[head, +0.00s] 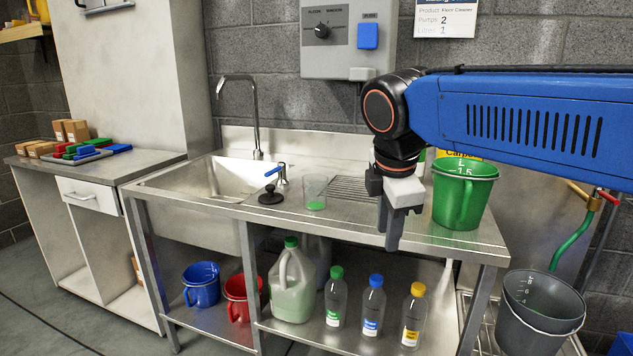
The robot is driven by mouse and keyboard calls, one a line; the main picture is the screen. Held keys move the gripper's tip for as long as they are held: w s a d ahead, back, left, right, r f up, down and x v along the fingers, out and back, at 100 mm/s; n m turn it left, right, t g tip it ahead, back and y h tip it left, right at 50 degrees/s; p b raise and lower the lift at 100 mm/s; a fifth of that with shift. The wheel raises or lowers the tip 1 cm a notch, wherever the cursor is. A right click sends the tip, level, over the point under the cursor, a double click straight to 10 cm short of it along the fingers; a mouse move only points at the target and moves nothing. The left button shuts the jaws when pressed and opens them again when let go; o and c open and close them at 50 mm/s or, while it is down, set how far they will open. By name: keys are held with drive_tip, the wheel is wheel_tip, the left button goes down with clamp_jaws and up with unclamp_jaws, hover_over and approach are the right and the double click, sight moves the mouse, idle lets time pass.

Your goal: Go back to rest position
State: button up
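My gripper (391,225) hangs pointing down from my blue arm, in front of the steel counter (300,215) in the head view. Its fingers overlap from this side, so I cannot tell how far apart they are. No object shows between them. A green bucket (462,195) stands on the counter just right of my gripper. A clear cup with some green in it (315,192) stands to the left, apart from my gripper.
The sink (215,180) with its tap is at left; a black plunger-like piece (270,195) is near it. Bottles (373,305) and a jug (292,285) stand on the lower shelf. A grey bucket (541,310) stands at right. Pads (85,150) lie on the left bench.

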drive_tip(key=s+d+f+m+t+y, duration=0.1)
drive_tip(key=s+d+f+m, duration=1.4)
drive_tip(key=f+m, duration=0.3)
drive_tip(key=shift+s+d+f+m, duration=0.2)
drive_tip(key=shift+s+f+m, duration=0.2)
drive_tip(key=shift+m, duration=0.3)
